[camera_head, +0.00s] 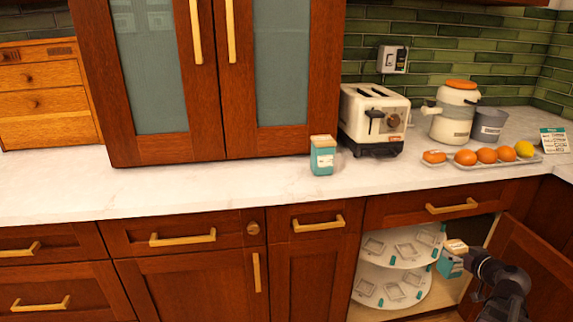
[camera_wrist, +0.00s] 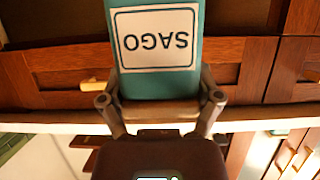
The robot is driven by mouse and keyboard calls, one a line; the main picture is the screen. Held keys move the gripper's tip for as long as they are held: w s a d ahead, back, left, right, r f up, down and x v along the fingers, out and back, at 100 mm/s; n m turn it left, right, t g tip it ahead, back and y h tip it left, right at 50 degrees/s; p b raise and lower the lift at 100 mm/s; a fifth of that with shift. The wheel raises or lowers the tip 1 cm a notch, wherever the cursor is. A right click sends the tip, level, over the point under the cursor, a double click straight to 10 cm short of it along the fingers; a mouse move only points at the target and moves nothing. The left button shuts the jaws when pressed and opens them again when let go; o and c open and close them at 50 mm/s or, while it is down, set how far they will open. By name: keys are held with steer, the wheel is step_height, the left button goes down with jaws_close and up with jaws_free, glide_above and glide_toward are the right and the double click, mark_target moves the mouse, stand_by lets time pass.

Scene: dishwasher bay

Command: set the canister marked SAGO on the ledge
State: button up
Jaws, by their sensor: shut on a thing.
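The teal canister marked SAGO (camera_wrist: 160,45) has a wooden-looking lid and a white label, which reads upside down in the wrist view. My gripper (camera_wrist: 160,103) is shut on it, one finger on each side. In the head view the held canister (camera_head: 451,265) is at the lower right, in front of the open corner cupboard, below counter height. My gripper (camera_head: 468,259) reaches it from the right. The white counter (camera_head: 230,185) runs above the cupboards. I cannot tell which surface is the ledge.
Another teal canister (camera_head: 322,158) stands on the counter, left of the toaster (camera_head: 373,118). A two-tier carousel (camera_head: 395,280) with marked places sits in the open cupboard, its door (camera_head: 535,262) swung right. Fruit on a tray (camera_head: 540,158) lies at right. Counter left of the standing canister is clear.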

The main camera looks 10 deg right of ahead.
step_height(320, 180, up, 29)
steer(key=p, duration=2.8)
steer(key=shift+a+r, duration=0.15)
